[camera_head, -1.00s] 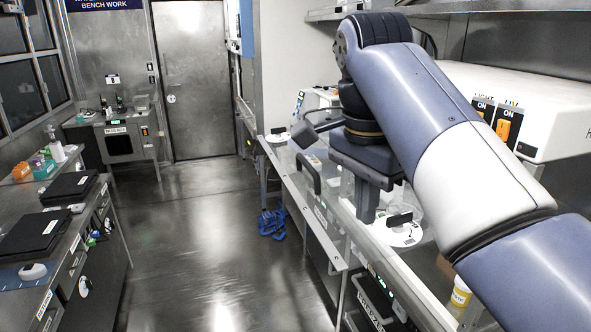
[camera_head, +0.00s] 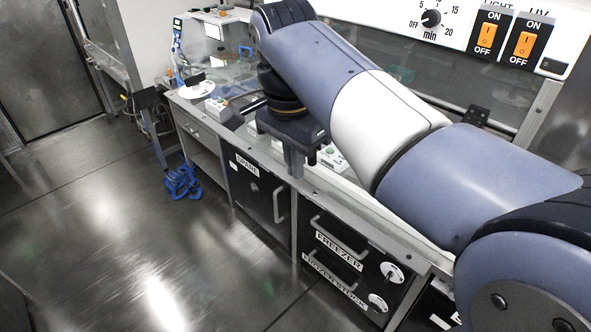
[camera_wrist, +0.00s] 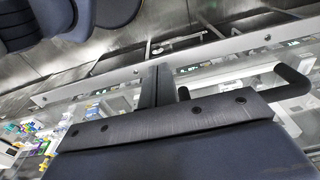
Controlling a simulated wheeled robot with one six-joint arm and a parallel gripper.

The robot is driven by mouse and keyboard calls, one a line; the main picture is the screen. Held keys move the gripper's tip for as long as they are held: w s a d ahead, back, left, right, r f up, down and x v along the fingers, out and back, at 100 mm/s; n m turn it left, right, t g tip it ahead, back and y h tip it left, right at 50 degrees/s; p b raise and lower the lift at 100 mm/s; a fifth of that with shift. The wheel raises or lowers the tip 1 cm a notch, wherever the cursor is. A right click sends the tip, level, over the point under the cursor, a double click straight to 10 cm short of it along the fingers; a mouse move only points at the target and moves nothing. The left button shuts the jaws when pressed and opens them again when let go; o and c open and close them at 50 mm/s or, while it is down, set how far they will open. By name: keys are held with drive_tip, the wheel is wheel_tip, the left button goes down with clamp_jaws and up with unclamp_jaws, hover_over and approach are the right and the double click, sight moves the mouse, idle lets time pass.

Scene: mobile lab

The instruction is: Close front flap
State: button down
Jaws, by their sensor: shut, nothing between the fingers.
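In the wrist view, a clear pane edged by a long metal bar (camera_wrist: 112,79) crosses the picture on a slant; it looks like the front flap. A black loop handle (camera_wrist: 296,90) is on the right. My gripper (camera_wrist: 156,84) is shut and empty, its dark fingers overlapping the bar in this view; I cannot tell whether they touch it. In the head view my gripper (camera_head: 293,168) points down at the bench's front edge. A glass pane (camera_head: 505,98) shows below the switch panel behind my arm. My arm hides much of the flap, so its angle is unclear.
Orange light and UV switches (camera_head: 487,36) and a timer knob (camera_head: 431,18) sit above the bench. Freezer drawers (camera_head: 340,240) and a blue coil (camera_head: 182,182) are below and left. The floor (camera_head: 130,240) in front is open.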

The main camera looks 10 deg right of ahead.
sight(297, 185)
drive_tip(key=shift+d+f, duration=0.15)
drive_tip(key=shift+f, duration=0.95)
drive_tip(key=shift+f+b, duration=0.35)
drive_tip(key=shift+f, duration=0.15)
drive_tip(key=w+d+f+t+h+b, duration=0.1)
drive_tip(key=w+d+f+h+b, duration=0.15)
drive_tip(key=f+b, duration=0.65)
drive_tip(key=w+d+f+t+h+b, duration=0.1)
drive_tip(key=d+f+t+h+b, duration=0.15)
drive_tip(key=f+b, duration=0.55)
drive_tip(key=w+d+f+t+h+b, duration=0.1)
drive_tip(key=w+d+f+b, duration=0.15)
drive_tip(key=f+b, duration=0.65)
drive_tip(key=w+d+f+t+h+b, duration=0.1)
drive_tip(key=w+d+f+h+b, duration=0.1)
drive_tip(key=w+d+f+b, duration=0.4)
drive_tip(key=w+d+f+t+h+b, duration=0.1)
drive_tip(key=w+d+f+b, duration=0.5)
drive_tip(key=d+b, duration=0.8)
drive_tip(key=shift+w+f+h+b, duration=0.35)
drive_tip(key=shift+f+h+b, duration=0.1)
drive_tip(key=shift+h, duration=0.25)
drive_tip(key=shift+t, duration=0.25)
